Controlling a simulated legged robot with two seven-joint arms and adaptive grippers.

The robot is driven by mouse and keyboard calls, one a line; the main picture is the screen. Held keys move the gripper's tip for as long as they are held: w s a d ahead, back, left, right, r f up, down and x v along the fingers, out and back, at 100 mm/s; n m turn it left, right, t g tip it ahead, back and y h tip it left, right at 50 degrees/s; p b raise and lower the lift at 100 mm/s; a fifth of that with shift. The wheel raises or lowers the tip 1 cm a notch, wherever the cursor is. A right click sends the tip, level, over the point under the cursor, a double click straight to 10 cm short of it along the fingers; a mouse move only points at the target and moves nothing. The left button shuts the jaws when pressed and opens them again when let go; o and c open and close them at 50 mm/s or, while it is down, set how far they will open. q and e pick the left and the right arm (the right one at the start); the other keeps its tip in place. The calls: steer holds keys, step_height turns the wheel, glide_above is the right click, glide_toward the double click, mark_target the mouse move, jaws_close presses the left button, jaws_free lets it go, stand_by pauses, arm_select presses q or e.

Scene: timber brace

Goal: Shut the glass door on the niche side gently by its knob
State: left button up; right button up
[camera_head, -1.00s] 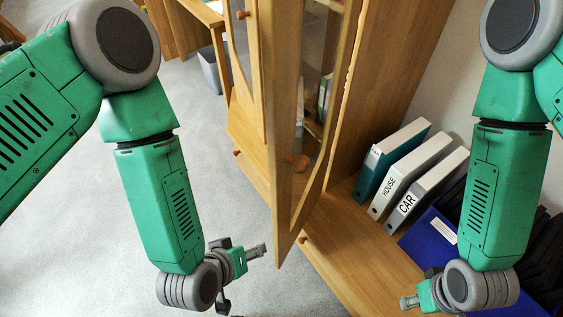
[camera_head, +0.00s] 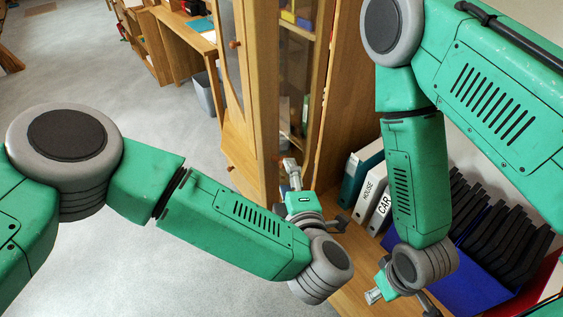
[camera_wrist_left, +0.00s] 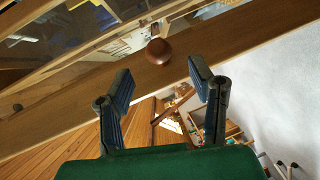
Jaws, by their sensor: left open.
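The glass door (camera_head: 296,85) of the wooden cabinet stands swung out from its opening in the head view. Its round brown knob (camera_wrist_left: 158,51) sits on the wooden frame in the left wrist view, just beyond the fingertips and between their lines. My left gripper (camera_head: 306,201) is at the lower part of the door; in the wrist view (camera_wrist_left: 160,80) its two dark fingers are spread and empty, apart from the knob. My right gripper (camera_head: 402,286) hangs over the low shelf at the right; its finger opening is not clear.
Binders (camera_head: 371,190) stand on the low wooden shelf (camera_head: 350,292) right of the door. A blue box (camera_head: 470,288) with dark files is behind my right arm. A grey bin (camera_head: 206,93) and desk are at the back. The floor at left is clear.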

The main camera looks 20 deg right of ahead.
arm_select(q)
steer(key=x, duration=0.6)
steer(key=shift+w+d+f, duration=0.1)
steer(key=shift+d, duration=0.25)
steer(key=shift+a, duration=0.15)
steer(key=shift+c, duration=0.8)
jaws_close()
